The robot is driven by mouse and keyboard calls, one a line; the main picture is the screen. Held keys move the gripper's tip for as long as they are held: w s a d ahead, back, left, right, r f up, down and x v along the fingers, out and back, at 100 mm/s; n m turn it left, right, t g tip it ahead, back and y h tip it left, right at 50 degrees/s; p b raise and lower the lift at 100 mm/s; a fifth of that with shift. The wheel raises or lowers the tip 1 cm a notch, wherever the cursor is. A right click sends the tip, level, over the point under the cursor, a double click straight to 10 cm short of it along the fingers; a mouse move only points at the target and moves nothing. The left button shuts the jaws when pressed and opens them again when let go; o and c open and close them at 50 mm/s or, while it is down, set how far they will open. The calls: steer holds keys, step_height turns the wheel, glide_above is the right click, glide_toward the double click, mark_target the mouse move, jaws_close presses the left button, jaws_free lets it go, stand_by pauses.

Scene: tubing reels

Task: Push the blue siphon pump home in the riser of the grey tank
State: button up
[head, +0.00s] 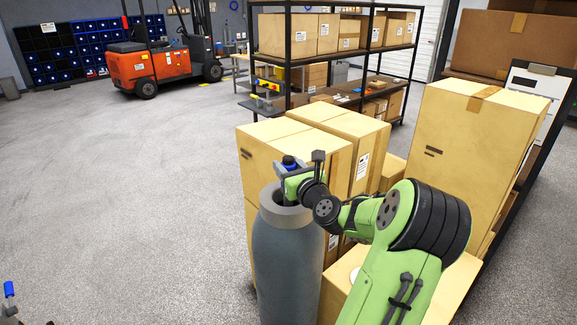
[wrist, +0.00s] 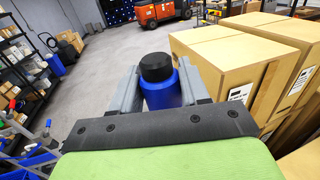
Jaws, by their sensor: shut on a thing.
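The blue siphon pump (wrist: 161,92) has a black cap and stands between the fingers of my gripper (wrist: 160,90) in the wrist view. In the head view the pump's top (head: 289,162) shows just above my gripper (head: 284,172), over the mouth of the grey tank (head: 286,255). The gripper is shut on the pump. The tank is a tall grey cylinder with a thick round rim. The pump's lower part and the riser are hidden by my gripper and the rim, so I cannot tell how deep the pump sits.
Stacked cardboard boxes (head: 300,160) stand close behind and right of the tank. A black shelf rack (head: 336,62) with boxes is farther back. An orange forklift (head: 150,68) is at the back left. The floor (head: 130,190) left of the tank is clear.

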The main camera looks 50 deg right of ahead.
steer(key=shift+f+b, duration=1)
steer(key=shift+f, duration=0.6)
steer(key=o, duration=1.2)
steer(key=b+v, duration=0.2)
steer(key=v, duration=1.3)
steer(key=shift+s+a, duration=0.2)
steer(key=shift+s, duration=0.2)
steer(key=shift+w+f, duration=0.1)
steer(key=shift+w, duration=0.05)
